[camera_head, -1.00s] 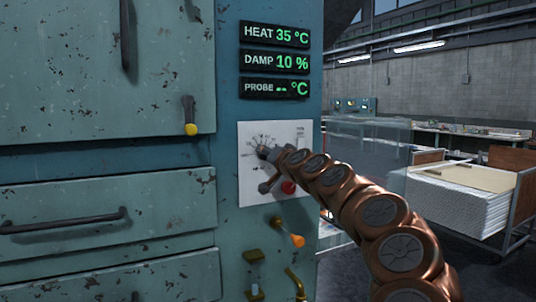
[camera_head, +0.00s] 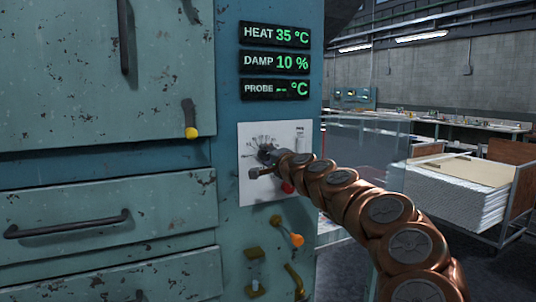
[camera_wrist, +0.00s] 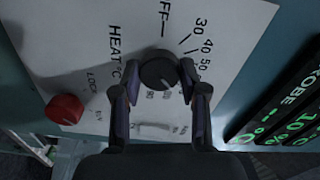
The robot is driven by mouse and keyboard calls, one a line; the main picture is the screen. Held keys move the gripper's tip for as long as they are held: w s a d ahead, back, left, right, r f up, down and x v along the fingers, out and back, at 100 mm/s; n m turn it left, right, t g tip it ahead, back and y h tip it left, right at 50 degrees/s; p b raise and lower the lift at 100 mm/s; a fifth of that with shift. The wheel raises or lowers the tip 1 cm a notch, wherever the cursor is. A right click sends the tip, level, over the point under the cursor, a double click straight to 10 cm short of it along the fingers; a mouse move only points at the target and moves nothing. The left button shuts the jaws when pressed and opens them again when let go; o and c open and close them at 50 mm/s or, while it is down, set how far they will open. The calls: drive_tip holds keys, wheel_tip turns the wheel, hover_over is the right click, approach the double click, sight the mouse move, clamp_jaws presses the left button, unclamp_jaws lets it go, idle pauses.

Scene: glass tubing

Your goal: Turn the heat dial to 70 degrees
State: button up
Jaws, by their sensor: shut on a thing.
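The heat dial (camera_wrist: 158,68) is a round black knob on a white panel (camera_head: 250,192), with temperature numbers around it. In the wrist view, my gripper (camera_wrist: 158,76) has one finger on each side of the dial and is shut on it. The head view shows my gripper (camera_head: 267,157) at the panel, with the dial mostly hidden behind it. The HEAT display (camera_head: 277,36) above reads 35 °C. The dial's pointer is too dark to read.
A red button (camera_wrist: 65,109) sits on the same panel, close to my gripper. DAMP (camera_head: 277,62) and PROBE (camera_head: 277,89) displays are above. An orange-tipped lever (camera_head: 295,240) sticks out below the panel. A yellow-tipped latch (camera_head: 191,131) is on the left door.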

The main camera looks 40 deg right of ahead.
idle(0.4)
drive_tip(key=o, duration=1.1)
drive_tip(key=shift+o, duration=0.2)
drive_tip(key=shift+s, duration=0.1)
drive_tip(key=v, duration=1.1)
drive_tip(key=shift+s+a, duration=0.2)
drive_tip(key=shift+s, duration=0.15)
